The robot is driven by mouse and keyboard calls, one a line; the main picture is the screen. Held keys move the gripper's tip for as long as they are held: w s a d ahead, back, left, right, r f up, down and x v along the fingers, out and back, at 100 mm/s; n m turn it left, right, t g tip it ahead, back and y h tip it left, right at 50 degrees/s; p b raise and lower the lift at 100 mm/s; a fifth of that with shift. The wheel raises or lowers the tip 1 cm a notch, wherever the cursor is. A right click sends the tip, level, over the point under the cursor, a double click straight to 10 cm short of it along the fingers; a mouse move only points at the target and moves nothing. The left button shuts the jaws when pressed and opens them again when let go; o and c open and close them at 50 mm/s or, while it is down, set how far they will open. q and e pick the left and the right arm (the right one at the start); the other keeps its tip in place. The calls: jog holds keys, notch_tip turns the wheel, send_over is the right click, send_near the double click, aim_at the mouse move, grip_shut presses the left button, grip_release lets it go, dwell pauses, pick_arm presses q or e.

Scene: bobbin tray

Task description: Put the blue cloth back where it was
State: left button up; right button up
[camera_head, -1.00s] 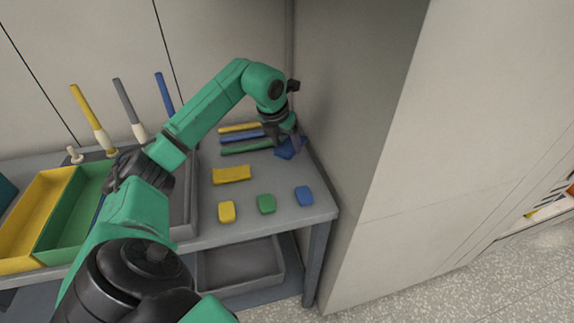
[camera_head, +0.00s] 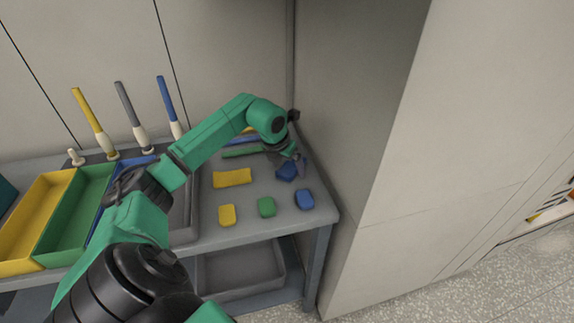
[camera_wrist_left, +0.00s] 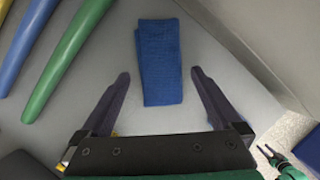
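The blue cloth (camera_head: 286,173) lies on the grey table near its right end, behind the blue block and right of the yellow cloth (camera_head: 232,178). In the left wrist view the blue cloth (camera_wrist_left: 160,50) is a folded strip, its near part between my fingers with a gap on each side. My left gripper (camera_head: 290,160) is open over it, its fingertips (camera_wrist_left: 160,73) at either side of the cloth and not closed on it. In the head view my gripper hides part of the cloth's far edge.
Green (camera_head: 267,207), yellow (camera_head: 227,215) and blue (camera_head: 304,199) blocks line the front edge. Yellow, blue and green rods (camera_wrist_left: 68,60) lie behind left of the cloth. A tall cabinet wall (camera_head: 345,130) closes the right side. Yellow and green bins (camera_head: 30,225) stand left.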

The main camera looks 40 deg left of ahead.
pick_arm(q)
jog(key=shift+r, duration=0.15)
jog(key=v, duration=1.2)
jog(key=shift+w, duration=0.1)
